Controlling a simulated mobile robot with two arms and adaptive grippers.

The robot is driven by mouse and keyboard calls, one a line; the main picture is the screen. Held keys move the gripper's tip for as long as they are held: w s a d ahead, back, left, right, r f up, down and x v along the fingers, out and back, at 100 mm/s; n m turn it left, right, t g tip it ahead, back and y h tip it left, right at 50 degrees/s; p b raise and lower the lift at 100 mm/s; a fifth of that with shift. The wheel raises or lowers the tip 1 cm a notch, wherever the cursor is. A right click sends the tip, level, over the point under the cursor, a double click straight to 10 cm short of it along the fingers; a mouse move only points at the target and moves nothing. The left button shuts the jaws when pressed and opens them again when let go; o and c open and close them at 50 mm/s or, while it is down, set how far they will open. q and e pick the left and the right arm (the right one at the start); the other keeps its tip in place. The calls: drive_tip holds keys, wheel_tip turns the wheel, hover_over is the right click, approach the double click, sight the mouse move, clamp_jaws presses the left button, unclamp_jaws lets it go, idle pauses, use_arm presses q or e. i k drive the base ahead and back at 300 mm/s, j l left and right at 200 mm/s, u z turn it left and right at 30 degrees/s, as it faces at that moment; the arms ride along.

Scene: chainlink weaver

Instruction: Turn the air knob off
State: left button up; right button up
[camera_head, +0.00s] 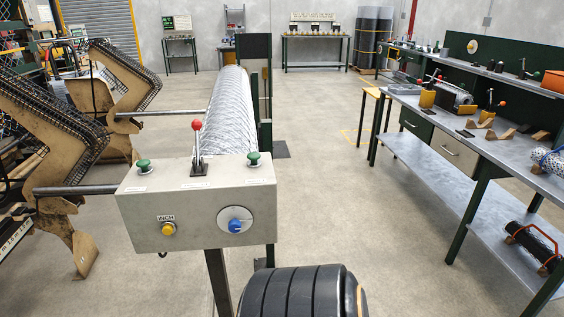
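A blue knob (235,226) sits on a round white dial plate at the right of the front face of a grey control box (130,215). It looks like the air knob, but its markings are too small to read. A yellow button (168,229) under an "INCH" label is to its left. On top of the box are a red-balled lever (197,140) and two green mushroom buttons, one at the left (143,164) and one at the right (253,157). Neither of my grippers is in view.
A wire mesh roll (230,110) lies behind the box. Tan machine frames (40,130) crowd the left. A black ridged cylinder (300,292) stands in front, below the box. A workbench (420,150) lines the right, with clear floor (360,230) between.

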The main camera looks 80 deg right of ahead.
sight(234, 224)
drive_tip(key=z, duration=2.15)
